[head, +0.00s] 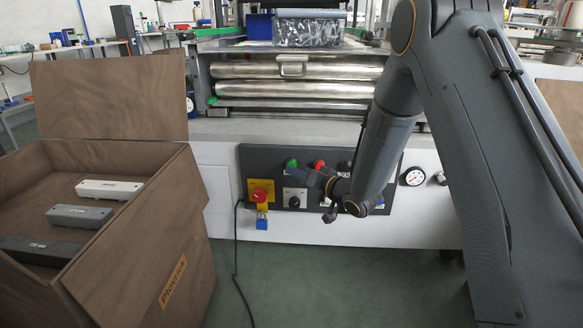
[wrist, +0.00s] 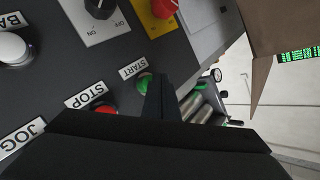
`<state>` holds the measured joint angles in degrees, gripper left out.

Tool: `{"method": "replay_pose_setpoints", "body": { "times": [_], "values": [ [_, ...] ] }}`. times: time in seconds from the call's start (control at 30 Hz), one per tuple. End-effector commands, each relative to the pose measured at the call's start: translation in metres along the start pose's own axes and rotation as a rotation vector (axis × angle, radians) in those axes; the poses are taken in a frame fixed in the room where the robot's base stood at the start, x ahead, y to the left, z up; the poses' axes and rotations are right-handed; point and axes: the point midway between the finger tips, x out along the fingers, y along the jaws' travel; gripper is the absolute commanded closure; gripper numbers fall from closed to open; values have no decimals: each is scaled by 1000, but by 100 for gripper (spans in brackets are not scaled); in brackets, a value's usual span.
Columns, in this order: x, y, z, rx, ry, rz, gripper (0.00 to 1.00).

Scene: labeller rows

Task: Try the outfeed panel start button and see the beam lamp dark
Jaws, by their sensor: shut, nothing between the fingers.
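The dark panel (head: 270,160) is on the white machine's front. Its green start button (head: 291,163) sits at the upper left. In the wrist view the green button (wrist: 145,82) lies beside the START label (wrist: 134,67), partly covered by my finger. My gripper (head: 304,176) is shut and empty, its tips close to the start button; in the wrist view the shut tips (wrist: 159,84) overlap the button's edge. I cannot tell whether they touch it. The red stop button (head: 319,164) is just right of it. I cannot make out a beam lamp; my arm hides part of the panel.
Left on the panel are a yellow switch plate with a red knob (head: 260,195), a blue padlock (head: 262,221) below it, and a black selector (head: 295,198). A brown crate (head: 185,235) with several bars stands left. A cable (head: 236,250) hangs to the green floor.

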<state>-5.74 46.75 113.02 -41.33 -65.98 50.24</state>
Motion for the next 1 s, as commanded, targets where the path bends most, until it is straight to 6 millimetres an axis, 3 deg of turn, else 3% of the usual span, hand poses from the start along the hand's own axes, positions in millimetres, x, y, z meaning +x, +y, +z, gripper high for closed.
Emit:
{"method": "replay_pose_setpoints", "body": {
  "times": [1.0],
  "values": [
    [6, 4, -4, 0, 1, -1, 100]
  ]
}}
